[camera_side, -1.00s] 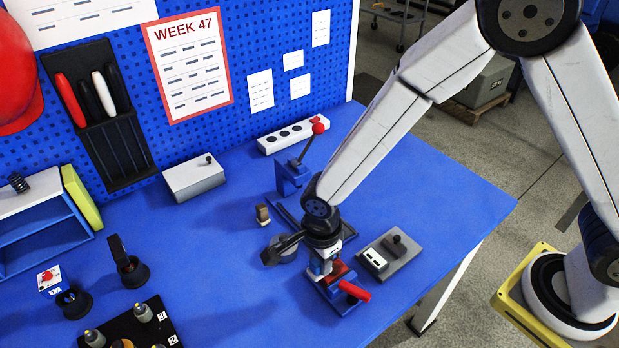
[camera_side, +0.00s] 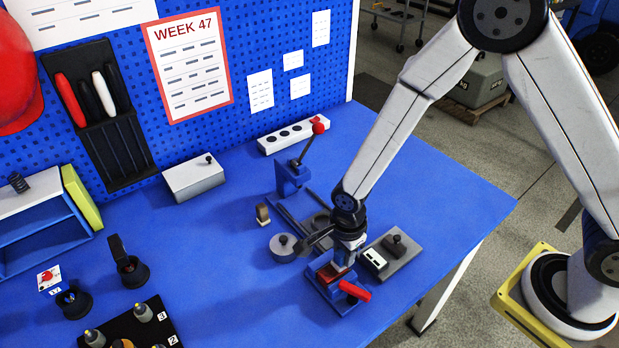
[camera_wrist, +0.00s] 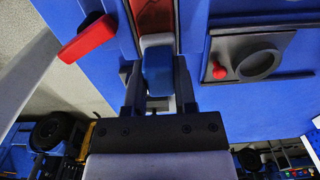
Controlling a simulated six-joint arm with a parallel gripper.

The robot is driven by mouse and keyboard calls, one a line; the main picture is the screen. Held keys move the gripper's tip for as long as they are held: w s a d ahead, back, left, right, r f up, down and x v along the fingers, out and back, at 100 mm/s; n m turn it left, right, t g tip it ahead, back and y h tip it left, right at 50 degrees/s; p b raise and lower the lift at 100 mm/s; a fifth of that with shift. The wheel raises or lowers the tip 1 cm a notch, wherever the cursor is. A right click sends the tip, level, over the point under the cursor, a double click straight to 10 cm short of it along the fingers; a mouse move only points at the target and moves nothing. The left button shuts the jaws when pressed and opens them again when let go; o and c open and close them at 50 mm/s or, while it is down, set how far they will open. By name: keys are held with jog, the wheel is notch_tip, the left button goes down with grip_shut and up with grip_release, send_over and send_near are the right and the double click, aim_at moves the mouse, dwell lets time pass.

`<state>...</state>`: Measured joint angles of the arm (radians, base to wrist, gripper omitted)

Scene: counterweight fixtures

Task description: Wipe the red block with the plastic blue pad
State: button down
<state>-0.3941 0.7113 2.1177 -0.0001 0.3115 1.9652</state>
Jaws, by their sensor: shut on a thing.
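My gripper (camera_side: 343,262) is shut on the blue pad. The wrist view shows the pad (camera_wrist: 157,72) as a small blue piece with a pale part, between the two fingers. The red block (camera_wrist: 154,15) is a brownish-red strip just beyond the pad. In the side view the red block (camera_side: 329,273) sits in a blue clamp fixture (camera_side: 340,303) with a red handle (camera_side: 355,291). The pad is over or at one end of the block; I cannot tell whether they touch. My gripper partly hides the block in the side view.
A grey plate with a black knob (camera_side: 396,245) stands close right of my gripper. A grey disc with a knob (camera_side: 284,246) lies to the left. A lever with a red ball (camera_side: 318,128) rises behind. Blue table is clear at front right.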

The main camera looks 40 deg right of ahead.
jog(key=shift+d, duration=0.6)
jog(key=shift+a, duration=3.85)
notch_tip(320, 180, up, 8)
jog(key=shift+r, duration=0.2)
